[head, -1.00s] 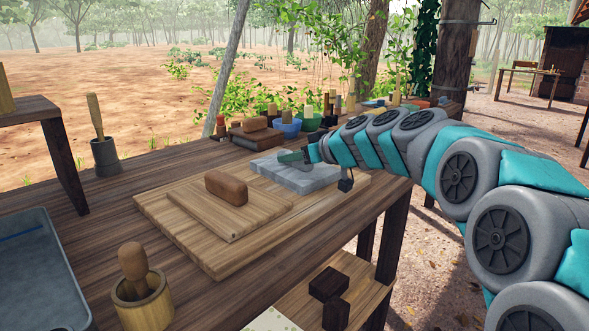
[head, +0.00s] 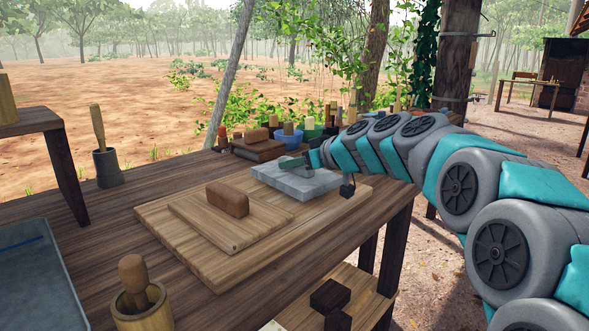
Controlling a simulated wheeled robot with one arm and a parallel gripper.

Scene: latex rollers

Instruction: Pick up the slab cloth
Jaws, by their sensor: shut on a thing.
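The slab cloth looks to be the pale grey folded slab (head: 290,181) on the far right part of the large wooden board (head: 235,262). My gripper (head: 292,163) reaches in from the right and sits over the top of the grey slab. It is shut on the cloth, though the fingertips are small here and the grip itself is hard to see. I cannot tell whether the cloth is clear of the board.
A brown block (head: 227,199) rests on a smaller board (head: 190,212) left of the cloth. A wooden cup with a pestle (head: 140,305) and a grey tray (head: 35,270) are nearer. Bowls, blocks and bottles crowd the table's far end.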

